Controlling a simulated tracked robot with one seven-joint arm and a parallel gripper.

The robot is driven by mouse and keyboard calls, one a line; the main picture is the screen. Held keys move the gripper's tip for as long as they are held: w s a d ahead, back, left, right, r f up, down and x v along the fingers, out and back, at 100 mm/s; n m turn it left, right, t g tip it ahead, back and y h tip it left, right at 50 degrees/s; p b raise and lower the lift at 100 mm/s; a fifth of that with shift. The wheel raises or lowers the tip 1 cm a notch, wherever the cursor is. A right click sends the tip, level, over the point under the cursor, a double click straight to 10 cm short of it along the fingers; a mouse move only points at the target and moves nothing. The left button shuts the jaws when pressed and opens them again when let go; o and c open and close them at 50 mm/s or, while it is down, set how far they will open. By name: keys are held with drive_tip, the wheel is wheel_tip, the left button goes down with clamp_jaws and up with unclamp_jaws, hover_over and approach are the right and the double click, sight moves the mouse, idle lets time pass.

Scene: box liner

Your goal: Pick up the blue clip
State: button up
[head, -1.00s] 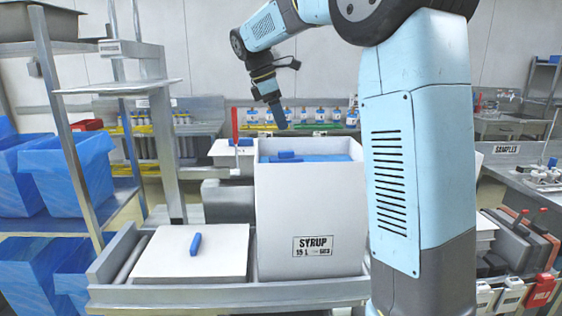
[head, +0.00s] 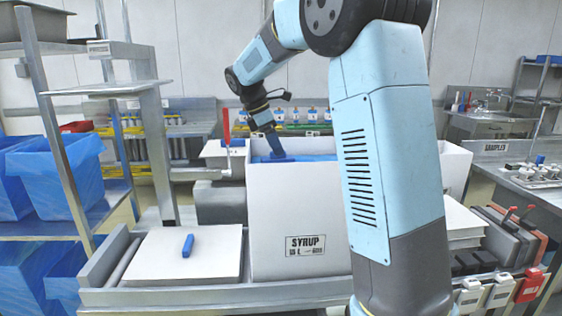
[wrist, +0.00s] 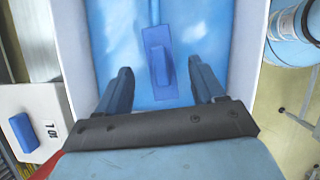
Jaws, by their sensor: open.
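A blue clip (wrist: 160,66), a flat plate with a raised grip, lies on the blue liner (wrist: 205,40) inside the white syrup box (head: 298,215). In the head view only a little blue (head: 285,159) shows at the box opening, partly behind the fingers. My gripper (wrist: 160,82) is open and empty, pointing down into the box. Its dark blue fingers stand left and right of the clip, apart from it. Another blue piece (head: 187,245) lies on a white lid at the left.
The box walls stand close around my gripper. A red upright handle (head: 227,128) stands left of the box.

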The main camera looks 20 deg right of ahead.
sight(281, 158)
drive_tip(key=shift+x, duration=2.55)
drive_tip(key=shift+c, duration=0.4)
drive_tip(key=c, duration=1)
drive_tip(key=shift+c, duration=0.2)
drive_tip(key=shift+r, duration=0.1)
